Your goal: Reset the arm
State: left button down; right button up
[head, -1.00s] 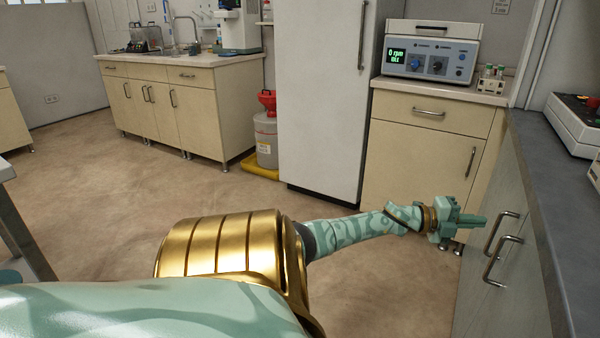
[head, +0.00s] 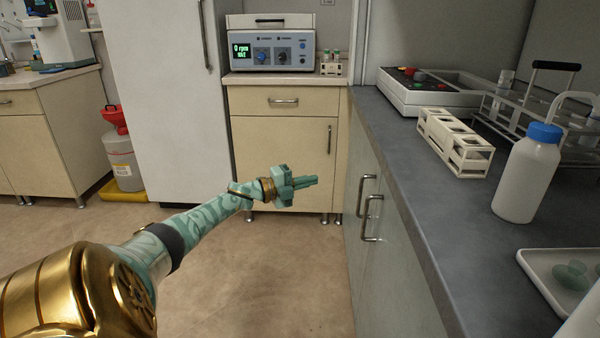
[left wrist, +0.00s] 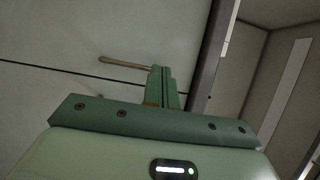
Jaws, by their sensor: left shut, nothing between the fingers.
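My left arm reaches in from the lower left of the head view, over the floor. Its green gripper (head: 305,183) points right, toward the grey cabinet front, and is clear of the counter. The fingers are together and hold nothing. In the left wrist view the closed fingers (left wrist: 163,85) stand side by side in front of a pale panel with a metal handle (left wrist: 125,62). My right gripper shows in neither view.
The dark counter (head: 398,150) on the right bears a white rack (head: 455,142), a blue-capped bottle (head: 527,180), a tray (head: 545,285) and an instrument (head: 440,92). Cabinet handles (head: 368,220) stick out below its edge. A centrifuge-like device (head: 270,43) sits at the back. The floor (head: 260,270) is clear.

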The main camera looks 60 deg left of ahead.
pick_arm(q)
jog(key=shift+s+a+b, duration=0.15)
jog(key=shift+a+b, duration=0.15)
jog(key=shift+a, duration=0.5)
jog(key=shift+s+a+b, duration=0.1)
jog(key=shift+a+b, duration=0.15)
jog(key=shift+a, duration=0.5)
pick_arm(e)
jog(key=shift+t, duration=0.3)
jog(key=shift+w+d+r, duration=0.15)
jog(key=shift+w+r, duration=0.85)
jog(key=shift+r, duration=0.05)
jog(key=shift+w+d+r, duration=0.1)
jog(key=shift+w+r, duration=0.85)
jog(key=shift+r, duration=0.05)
